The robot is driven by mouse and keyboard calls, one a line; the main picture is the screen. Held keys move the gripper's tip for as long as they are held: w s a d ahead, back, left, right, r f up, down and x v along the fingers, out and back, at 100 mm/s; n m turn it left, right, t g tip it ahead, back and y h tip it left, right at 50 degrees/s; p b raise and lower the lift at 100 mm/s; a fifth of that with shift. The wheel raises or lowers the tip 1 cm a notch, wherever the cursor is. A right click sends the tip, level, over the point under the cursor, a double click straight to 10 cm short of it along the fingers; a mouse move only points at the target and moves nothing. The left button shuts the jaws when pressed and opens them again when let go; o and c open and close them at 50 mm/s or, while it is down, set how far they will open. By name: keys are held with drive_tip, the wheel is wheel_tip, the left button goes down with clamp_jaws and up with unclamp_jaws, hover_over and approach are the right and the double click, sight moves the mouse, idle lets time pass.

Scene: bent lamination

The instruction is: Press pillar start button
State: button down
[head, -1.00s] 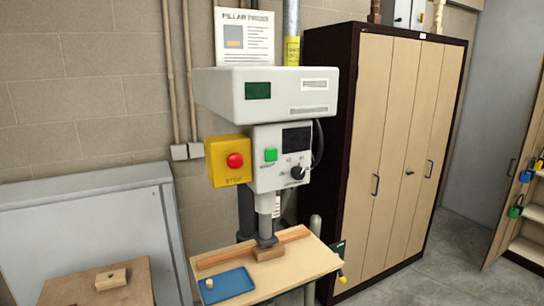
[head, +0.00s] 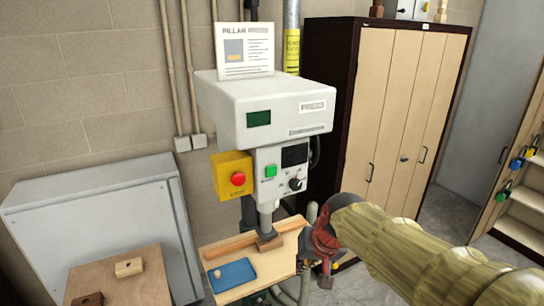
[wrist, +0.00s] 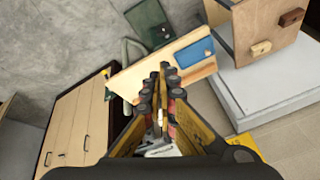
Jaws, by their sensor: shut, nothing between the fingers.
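The pillar press (head: 265,105) stands against the wall in the head view. Its green start button (head: 270,171) is on the front of the grey control panel, left of a black knob (head: 295,184). A red stop button (head: 238,179) sits on a yellow box just left of the panel. My gripper (head: 324,242) is right of and below the panel, beside the press table, apart from the green button. In the wrist view my gripper (wrist: 163,75) is shut and empty, with the press table beyond its fingertips. The green button cannot be made out there.
The press table (head: 232,293) carries a blue tray (head: 233,274), also in the wrist view (wrist: 195,53), and a wooden strip. A grey cabinet (head: 90,225) with a wooden surface stands left. A tall wooden-door cupboard (head: 395,120) stands behind my arm.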

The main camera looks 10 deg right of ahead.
sight(271, 171)
drive_tip(key=w+r+m+t+p, duration=0.1)
drive_tip(key=w+r+t, duration=0.1)
drive_tip(key=w+r, duration=0.3)
drive_tip(key=w+d+r+m+t+p, duration=0.1)
drive_tip(key=w+r, duration=0.4)
drive_tip(key=w, duration=0.6)
drive_tip(key=shift+d+r+m+t, duration=0.2)
drive_tip(key=shift+m+t, duration=0.2)
drive_tip(key=shift+m, duration=0.2)
drive_tip(key=shift+a, duration=0.1)
drive_tip(key=shift+w, duration=0.1)
drive_tip(key=shift+w+a+p, duration=0.35)
drive_tip(key=shift+w+p, duration=0.4)
drive_tip(key=shift+w, duration=0.65)
drive_tip(key=shift+w+a+p, duration=0.3)
drive_tip(key=shift+w+p, duration=0.45)
drive_tip(key=shift+w, duration=0.6)
drive_tip(key=shift+w+a+p, duration=0.35)
drive_tip(key=shift+w+p, duration=0.4)
drive_tip(key=shift+w, duration=0.65)
drive_tip(key=shift+w, duration=0.15)
drive_tip(key=shift+w+a, duration=0.1)
drive_tip(key=shift+w, duration=0.2)
